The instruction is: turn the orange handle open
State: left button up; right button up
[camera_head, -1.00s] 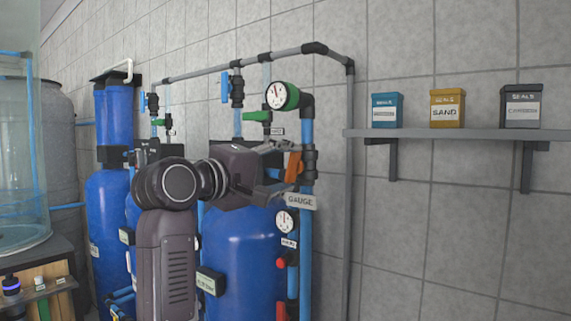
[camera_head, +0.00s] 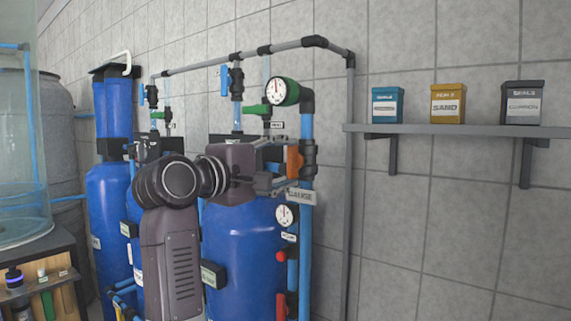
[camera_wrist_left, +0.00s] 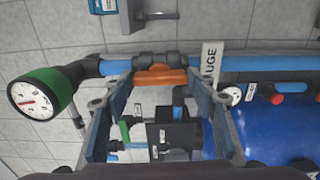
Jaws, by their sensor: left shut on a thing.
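The orange handle (camera_head: 295,163) sits on the black valve of the blue pipe, below the upper gauge. My left gripper (camera_head: 281,166) reaches it from the left, with one finger above and one below. In the left wrist view the orange handle (camera_wrist_left: 160,77) lies lengthwise between the two fingertips of the left gripper (camera_wrist_left: 161,82), which are shut on its ends. Part of the handle is hidden by the fingers in the head view. My right gripper is not in view.
A round gauge with a green rim (camera_head: 282,91) is just above the handle. A GAUGE label (camera_head: 301,197) and a lower gauge (camera_head: 285,215) are below. The blue tank (camera_head: 245,250) stands under my arm. A shelf (camera_head: 450,130) with three boxes is at the right.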

pick_arm(q)
jog(key=o, duration=1.2)
jog(key=shift+c, duration=0.2)
jog(key=v, duration=1.2)
